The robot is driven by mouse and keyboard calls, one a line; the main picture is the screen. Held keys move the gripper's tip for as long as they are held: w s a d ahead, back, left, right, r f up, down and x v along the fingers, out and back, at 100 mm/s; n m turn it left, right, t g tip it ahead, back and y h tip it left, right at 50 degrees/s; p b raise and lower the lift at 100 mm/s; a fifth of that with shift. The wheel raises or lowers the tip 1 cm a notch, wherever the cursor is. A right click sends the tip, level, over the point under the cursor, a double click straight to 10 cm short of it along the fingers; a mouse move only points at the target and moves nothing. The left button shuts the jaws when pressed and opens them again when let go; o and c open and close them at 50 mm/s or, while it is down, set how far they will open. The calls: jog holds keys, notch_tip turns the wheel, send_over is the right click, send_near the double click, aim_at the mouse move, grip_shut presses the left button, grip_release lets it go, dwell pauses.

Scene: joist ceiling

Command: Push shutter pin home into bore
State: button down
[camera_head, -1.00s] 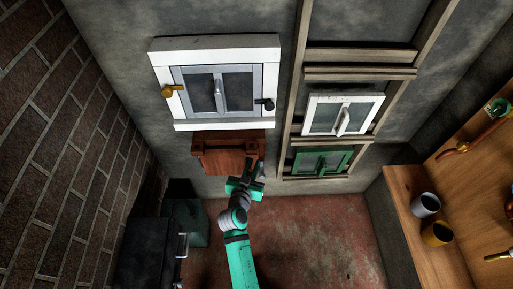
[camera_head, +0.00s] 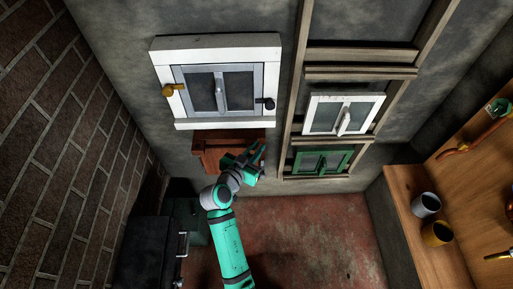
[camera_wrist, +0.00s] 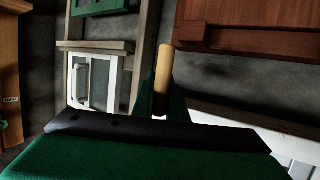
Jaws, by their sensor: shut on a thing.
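My gripper (camera_head: 259,158) is shut on a tan, rod-shaped pin (camera_wrist: 163,75). In the wrist view the pin stands out between the green fingers, its free end clear of any surface. In the head view my gripper is in front of the right end of the red-brown wooden shutter (camera_head: 207,160), just under the white-framed window (camera_head: 225,126); the pin cannot be made out there. The red-brown wood also shows in the wrist view (camera_wrist: 250,40). I cannot make out a bore in either view.
The white-framed window bears a brass fitting (camera_head: 169,90) and a black one (camera_head: 264,103). A small white shutter (camera_head: 320,115) and a green one (camera_head: 305,163) are in the timber frame at right. Two mugs (camera_head: 425,205) stand on the wooden bench (camera_head: 410,240).

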send_over(256, 139)
jog(key=shift+f, duration=0.45)
jog(key=shift+s+f, duration=0.1)
jog(key=shift+f, duration=0.05)
dwell(0.9)
dwell(0.8)
jog(key=shift+f, duration=0.3)
jog(key=shift+f, duration=1.05)
dwell(0.3)
jog(key=shift+f, duration=0.35)
jog(key=shift+f, duration=0.3)
